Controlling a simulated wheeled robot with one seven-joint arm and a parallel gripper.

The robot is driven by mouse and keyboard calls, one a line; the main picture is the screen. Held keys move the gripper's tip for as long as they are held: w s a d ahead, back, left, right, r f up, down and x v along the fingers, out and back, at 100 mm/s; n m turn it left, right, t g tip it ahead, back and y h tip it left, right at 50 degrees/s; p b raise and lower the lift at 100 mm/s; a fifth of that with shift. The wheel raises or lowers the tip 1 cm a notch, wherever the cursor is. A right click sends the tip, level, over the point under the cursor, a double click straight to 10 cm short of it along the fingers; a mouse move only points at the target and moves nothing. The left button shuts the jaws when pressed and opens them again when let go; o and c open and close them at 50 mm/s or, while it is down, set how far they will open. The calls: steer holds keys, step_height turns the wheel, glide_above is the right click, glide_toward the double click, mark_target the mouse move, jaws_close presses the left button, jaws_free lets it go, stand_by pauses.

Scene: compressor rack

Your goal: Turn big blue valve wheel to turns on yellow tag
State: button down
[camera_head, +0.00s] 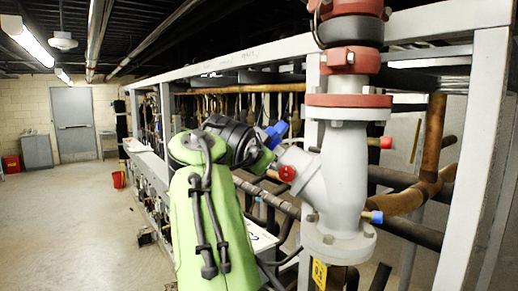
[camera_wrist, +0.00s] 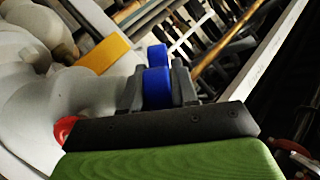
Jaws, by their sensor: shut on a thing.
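The blue valve wheel (camera_head: 276,133) shows in the head view at the left of the big grey valve body (camera_head: 340,175), partly hidden by my wrist. In the wrist view two blue parts of the wheel (camera_wrist: 157,86) show, and the nearer one sits between my dark fingers. My gripper (camera_wrist: 158,77) is shut on the wheel. A yellow tag (camera_head: 320,273) with dark marks hangs low by the valve's bottom flange; its writing is too small to read. A plain yellow-orange plate (camera_wrist: 104,54) shows left of the fingers; I cannot tell if it is the tag.
Grey rack posts (camera_head: 480,150) stand to the right. A red cap (camera_head: 287,173) juts out close to my gripper. A copper pipe (camera_head: 425,180) and dark pipes run behind the valve. The floor (camera_head: 70,225) at the left is mostly clear.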

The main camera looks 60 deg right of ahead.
steer(key=shift+s+a+r+n+t+y+p, duration=0.1)
steer(key=shift+r+n+t+y+p, duration=0.15)
steer(key=shift+y, duration=0.3)
steer(key=shift+s+a+n+t+y+p, duration=0.15)
steer(key=shift+t+y+p, duration=0.15)
steer(key=shift+y, duration=0.25)
steer(key=shift+w, duration=0.1)
steer(key=c, duration=1)
jaws_free()
steer(key=shift+o, duration=0.2)
steer(key=p+v, duration=0.2)
steer(key=v, duration=1.3)
steer(key=shift+a+r, duration=0.2)
steer(key=shift+r, duration=0.1)
